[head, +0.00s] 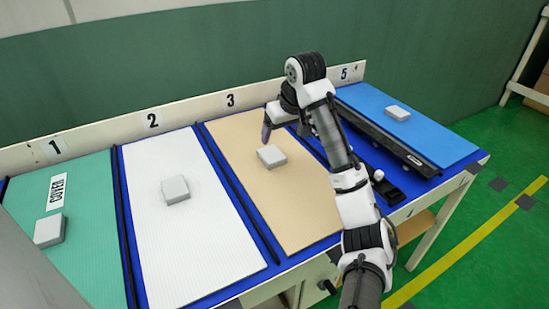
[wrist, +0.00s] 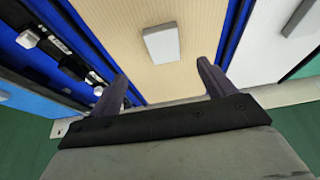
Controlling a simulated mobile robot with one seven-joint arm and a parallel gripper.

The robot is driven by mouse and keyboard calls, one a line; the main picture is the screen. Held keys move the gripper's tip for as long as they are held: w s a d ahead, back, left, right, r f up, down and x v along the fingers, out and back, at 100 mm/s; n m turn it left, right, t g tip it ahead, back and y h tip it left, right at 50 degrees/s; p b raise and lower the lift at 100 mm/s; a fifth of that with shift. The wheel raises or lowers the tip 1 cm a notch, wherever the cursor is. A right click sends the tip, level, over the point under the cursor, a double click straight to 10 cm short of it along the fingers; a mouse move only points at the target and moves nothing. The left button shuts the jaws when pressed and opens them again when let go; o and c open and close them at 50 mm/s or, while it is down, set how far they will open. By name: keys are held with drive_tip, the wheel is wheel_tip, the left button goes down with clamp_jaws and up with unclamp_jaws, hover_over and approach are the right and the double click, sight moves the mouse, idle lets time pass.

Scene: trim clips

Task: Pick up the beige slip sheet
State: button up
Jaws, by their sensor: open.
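The beige slip sheet (head: 285,205) lies flat in bay 3 on the blue table, with a light grey block (head: 271,156) resting on it. In the wrist view the beige sheet (wrist: 125,45) fills the upper middle, with the grey block (wrist: 161,42) on it. My gripper (head: 268,132) is above the far end of the sheet, behind the block. In the wrist view my gripper (wrist: 162,82) shows its two dark fingers spread wide with nothing between them. Whether the fingers touch the sheet cannot be told.
A white sheet (head: 205,235) and a green sheet (head: 85,240) marked COVER lie to the left, and a blue sheet (head: 430,135) to the right, each bearing a grey block. Dark dividers (head: 250,205) separate bays. A numbered back rail (head: 190,117) runs along the far edge.

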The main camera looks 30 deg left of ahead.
hover_over(272, 154)
drive_tip(key=s+d, duration=0.1)
drive_tip(key=d, duration=0.2)
wheel_tip(272, 154, down, 5)
drive_tip(key=shift+s+f, duration=0.1)
drive_tip(key=shift+f, duration=0.05)
drive_tip(key=shift+a+p+x, duration=0.25)
drive_tip(key=shift+x, duration=1.2)
drive_tip(key=shift+a+p+x, duration=0.2)
drive_tip(key=shift+x, duration=1.2)
drive_tip(key=c, duration=1.2)
